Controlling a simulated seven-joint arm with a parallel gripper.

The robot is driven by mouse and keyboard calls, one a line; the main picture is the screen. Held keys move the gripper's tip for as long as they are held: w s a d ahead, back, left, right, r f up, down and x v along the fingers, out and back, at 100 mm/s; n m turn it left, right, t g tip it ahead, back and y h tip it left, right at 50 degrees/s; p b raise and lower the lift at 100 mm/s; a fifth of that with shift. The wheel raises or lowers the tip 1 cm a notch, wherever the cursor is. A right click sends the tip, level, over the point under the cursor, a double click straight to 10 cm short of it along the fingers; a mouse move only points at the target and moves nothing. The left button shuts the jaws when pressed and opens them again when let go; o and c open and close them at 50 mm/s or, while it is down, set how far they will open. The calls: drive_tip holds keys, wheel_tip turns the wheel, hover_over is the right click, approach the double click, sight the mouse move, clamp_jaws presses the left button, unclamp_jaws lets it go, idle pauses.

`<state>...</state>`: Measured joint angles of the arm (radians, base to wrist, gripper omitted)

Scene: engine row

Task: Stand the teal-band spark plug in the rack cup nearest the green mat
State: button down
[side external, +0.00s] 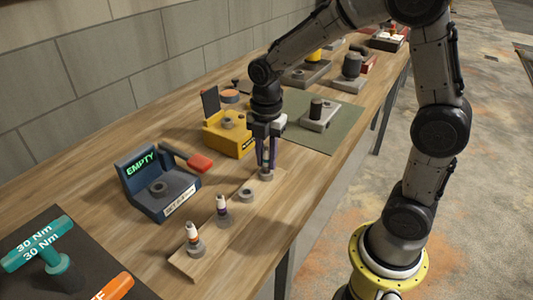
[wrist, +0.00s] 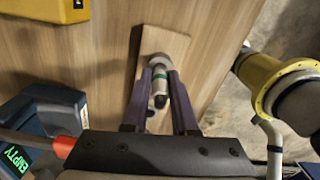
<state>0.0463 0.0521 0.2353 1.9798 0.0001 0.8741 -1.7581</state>
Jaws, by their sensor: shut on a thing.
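The teal-band spark plug (wrist: 161,78), white with a teal ring, is between the two purple fingers of my gripper (wrist: 160,74). In the side view my gripper (side external: 267,158) points straight down, shut on the plug, over the end of the wooden rack (side external: 212,246) nearest the green mat (side external: 342,132). The plug is upright, and its lower end is at the end cup (side external: 266,174). I cannot tell whether it is fully seated, as the fingers hide part of it. The neighbouring cup (side external: 247,195) is empty.
Two other plugs stand in rack cups: a purple-band one (side external: 222,206) and an orange-band one (side external: 192,233). A yellow box (side external: 228,136) is behind my gripper. A blue "EMPTY" device (side external: 160,190) with a red-handled tool (side external: 198,163) is to the left.

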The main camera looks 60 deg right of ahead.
drive_tip(key=shift+f, duration=0.15)
drive_tip(key=c, duration=0.6)
unclamp_jaws()
